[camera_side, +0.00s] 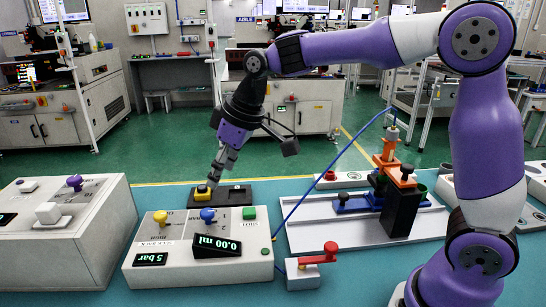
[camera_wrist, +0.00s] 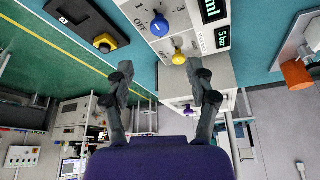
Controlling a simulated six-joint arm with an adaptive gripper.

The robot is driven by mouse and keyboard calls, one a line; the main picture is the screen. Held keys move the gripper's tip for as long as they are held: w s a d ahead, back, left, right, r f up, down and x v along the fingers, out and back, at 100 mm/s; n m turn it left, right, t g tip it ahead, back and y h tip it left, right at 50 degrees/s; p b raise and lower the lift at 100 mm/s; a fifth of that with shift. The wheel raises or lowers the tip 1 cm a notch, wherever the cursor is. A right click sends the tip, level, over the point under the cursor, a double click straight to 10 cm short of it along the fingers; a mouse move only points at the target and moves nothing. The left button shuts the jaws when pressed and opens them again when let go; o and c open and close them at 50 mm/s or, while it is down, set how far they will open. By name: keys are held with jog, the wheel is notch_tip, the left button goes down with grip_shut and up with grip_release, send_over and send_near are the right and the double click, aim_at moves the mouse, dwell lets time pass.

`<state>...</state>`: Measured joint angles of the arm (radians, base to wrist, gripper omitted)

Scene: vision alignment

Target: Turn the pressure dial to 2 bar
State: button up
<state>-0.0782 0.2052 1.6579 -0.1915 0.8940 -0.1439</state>
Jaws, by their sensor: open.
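The white control box (camera_side: 190,262) stands on the teal table, with a yellow dial (camera_side: 160,217) and a blue dial (camera_side: 207,215) on top. Its small display (camera_side: 151,259) reads 5 bar and its larger display (camera_side: 217,247) reads 0.00 ml. My gripper (camera_side: 212,178) is behind the box, pointing down, apart from the dials. In the wrist view my gripper (camera_wrist: 162,73) is open and empty. The yellow dial (camera_wrist: 179,57) shows just beyond the fingertips, nearer the right finger, and the blue dial (camera_wrist: 158,23) lies farther up.
A dark plate (camera_side: 235,194) with a yellow button (camera_side: 202,192) lies behind the box, close by the gripper. A green button (camera_side: 249,213) is on the box. A red-handled valve (camera_side: 318,257) stands at right, and another white box (camera_side: 60,245) at left.

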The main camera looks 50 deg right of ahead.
jog(key=s+d+m+t+h, duration=0.1)
jog(key=s+d+m, duration=0.15)
jog(key=s, duration=0.65)
jog(key=s+d+m+t+h, duration=0.15)
jog(key=s+d, duration=0.25)
jog(key=s, duration=0.5)
jog(key=w+d+m+g, duration=0.2)
jog(key=d+m, duration=0.6)
jog(key=w+d+m+g, duration=0.3)
jog(key=d+m, duration=0.4)
jog(key=shift+w+d+m+g, duration=0.25)
jog(key=shift+d+m+g, duration=0.1)
jog(key=shift+d+m, duration=0.05)
